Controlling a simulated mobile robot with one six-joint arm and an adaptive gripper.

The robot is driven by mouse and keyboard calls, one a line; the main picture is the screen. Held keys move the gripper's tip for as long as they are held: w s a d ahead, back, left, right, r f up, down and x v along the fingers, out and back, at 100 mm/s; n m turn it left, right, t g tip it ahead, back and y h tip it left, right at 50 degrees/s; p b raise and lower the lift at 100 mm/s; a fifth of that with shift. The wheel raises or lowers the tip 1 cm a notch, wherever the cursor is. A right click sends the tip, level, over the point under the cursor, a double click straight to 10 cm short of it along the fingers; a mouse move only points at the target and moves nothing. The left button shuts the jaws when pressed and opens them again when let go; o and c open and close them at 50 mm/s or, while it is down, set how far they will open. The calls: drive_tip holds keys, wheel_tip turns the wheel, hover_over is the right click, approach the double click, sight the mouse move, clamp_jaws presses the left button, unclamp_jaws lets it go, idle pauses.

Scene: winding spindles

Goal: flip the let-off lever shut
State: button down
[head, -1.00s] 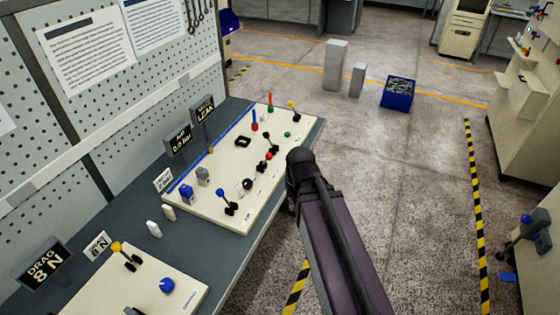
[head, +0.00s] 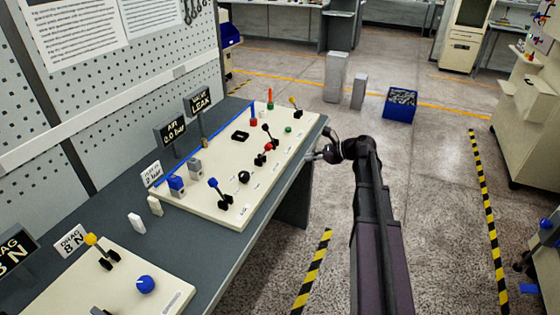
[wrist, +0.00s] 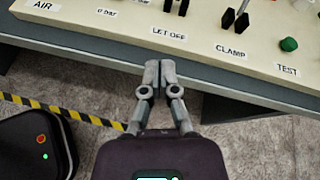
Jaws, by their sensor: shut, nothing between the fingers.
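The let-off lever is a small lever with a red knob (head: 268,147) and a black base (head: 260,160), in the middle of the cream panel (head: 232,212). In the wrist view only its black base (wrist: 175,5) shows, at the top edge above the LET OFF label (wrist: 170,34); the rest is out of frame. My gripper (head: 311,156) is just off the bench's right edge in the head view. In the wrist view my gripper (wrist: 160,66) has its fingertips together and empty, overlapping the bench's front edge below that label. It appears apart from the lever.
The clamp lever (wrist: 236,18) and green test button (wrist: 289,45) stand right of the let-off lever in the wrist view. A blue-tipped lever (head: 213,190) and black knob (head: 243,178) are nearer in the head view.

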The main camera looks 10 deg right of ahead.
sight(268, 147)
drive_tip(key=shift+w+d+r+m+t+y+b, duration=0.1)
drive_tip(key=shift+w+d+m+t+y+b, duration=0.1)
drive_tip(key=shift+w+d+m, duration=0.25)
drive_tip(key=shift+w+d+r+m+t+y+b, duration=0.1)
drive_tip(key=shift+w+d+m+t, duration=0.1)
drive_tip(key=shift+d+m, duration=0.35)
drive_tip(key=b+x, duration=0.3)
drive_tip(key=x, duration=0.6)
drive_tip(key=shift+w+a+f, duration=0.2)
drive_tip(key=shift+w+a+r+p, duration=0.3)
drive_tip(key=shift+a+r, duration=0.05)
drive_tip(key=shift+a, duration=0.2)
drive_tip(key=shift+w+a+r+p, duration=0.25)
drive_tip(key=shift+a+r, duration=0.1)
drive_tip(key=shift+a, duration=0.25)
drive_tip(key=shift+w+a+r, duration=0.25)
drive_tip(key=shift+w+a, duration=0.05)
drive_tip(key=shift+a, duration=0.3)
drive_tip(key=shift+d, duration=0.1)
drive_tip(key=shift+p, duration=0.3)
